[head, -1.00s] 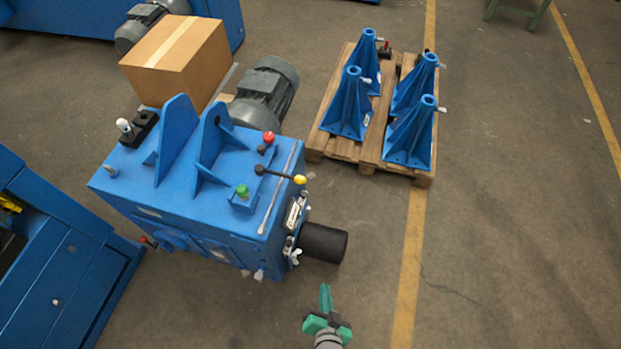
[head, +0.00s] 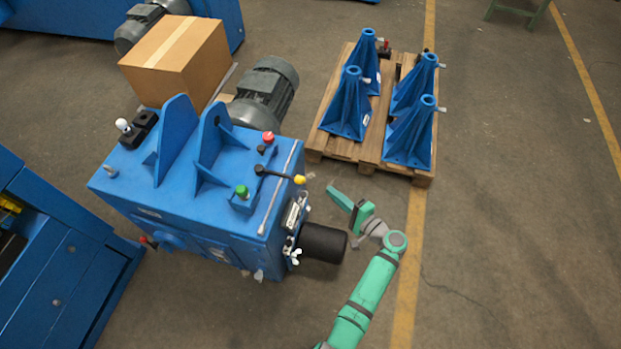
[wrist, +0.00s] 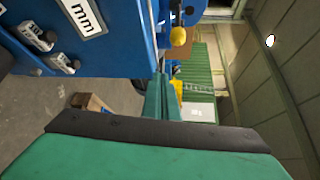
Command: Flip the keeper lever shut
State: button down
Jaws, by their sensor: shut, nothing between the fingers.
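A black lever with a yellow knob (head: 299,180) lies over the right end of the blue machine's top, with the knob at the machine's edge. It may be the keeper lever, but I cannot tell for sure. A yellow knob (wrist: 178,37) also shows at the blue panel's edge in the wrist view. My gripper (head: 335,194) is shut and empty, to the right of the yellow knob and apart from it. Its green fingers (wrist: 162,98) point away from the wrist camera, with a gap to the panel.
The blue machine (head: 215,225) carries red and green knobs and two upright plates. A black cylinder (head: 323,243) juts from its right end, below my gripper. A pallet (head: 315,147) with blue stands is behind. The floor to the right is clear.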

jog(key=shift+w+d+r+y, duration=0.15)
jog(key=shift+w+d+r, duration=0.1)
jog(key=shift+r, duration=0.25)
jog(key=shift+w+d+r+y, duration=0.15)
jog(key=shift+w+r, duration=0.1)
jog(key=shift+r, duration=0.25)
jog(key=shift+a, duration=0.1)
jog(key=r+x, duration=0.1)
jog(key=x, duration=0.9)
jog(key=s+a, duration=0.2)
jog(key=s, duration=0.1)
jog(key=shift+s+f, duration=0.1)
jog(key=shift+s, duration=0.1)
jog(key=shift+w, duration=0.1)
